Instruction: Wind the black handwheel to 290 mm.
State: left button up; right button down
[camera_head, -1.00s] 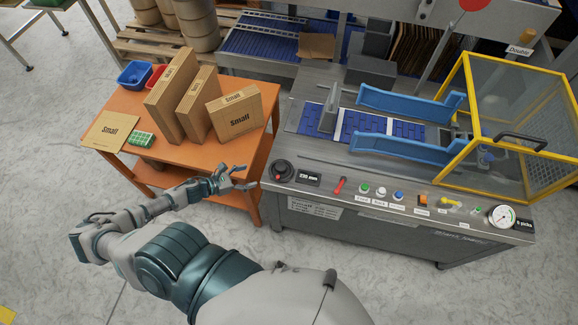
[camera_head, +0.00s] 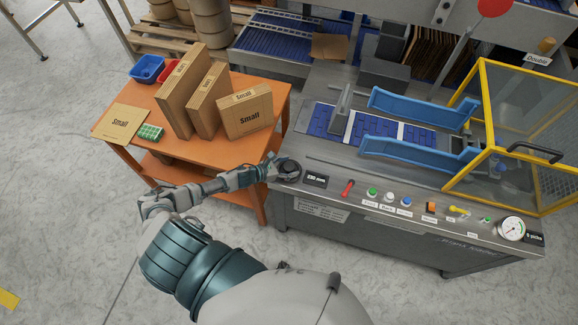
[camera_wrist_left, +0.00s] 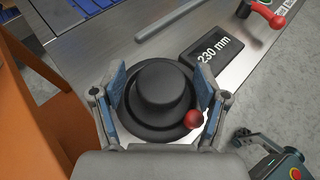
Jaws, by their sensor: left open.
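The black handwheel (camera_head: 288,168) sits at the left end of the machine's front panel. In the left wrist view the handwheel (camera_wrist_left: 158,92) shows from above, with a red knob (camera_wrist_left: 193,119) on its lower right rim. The display (camera_wrist_left: 208,54) beside it reads 230 mm; it also shows in the head view (camera_head: 316,180). My left gripper (camera_head: 276,168) is at the handwheel. In the left wrist view its two blue-padded fingers (camera_wrist_left: 158,90) stand apart on either side of the hub. I cannot tell whether they touch it. My right gripper is not in view.
A red lever (camera_head: 347,189) stands right of the display, then several buttons and a pressure gauge (camera_head: 511,229). Blue guide rails (camera_head: 415,108) and a yellow-framed guard (camera_head: 487,130) are above. An orange table (camera_head: 165,130) with cartons stands at the left.

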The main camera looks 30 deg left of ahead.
pick_arm(q)
jog(key=shift+a, duration=0.1)
jog(key=shift+c, duration=0.3)
jog(key=c, duration=1.1)
jog(key=shift+d, duration=0.2)
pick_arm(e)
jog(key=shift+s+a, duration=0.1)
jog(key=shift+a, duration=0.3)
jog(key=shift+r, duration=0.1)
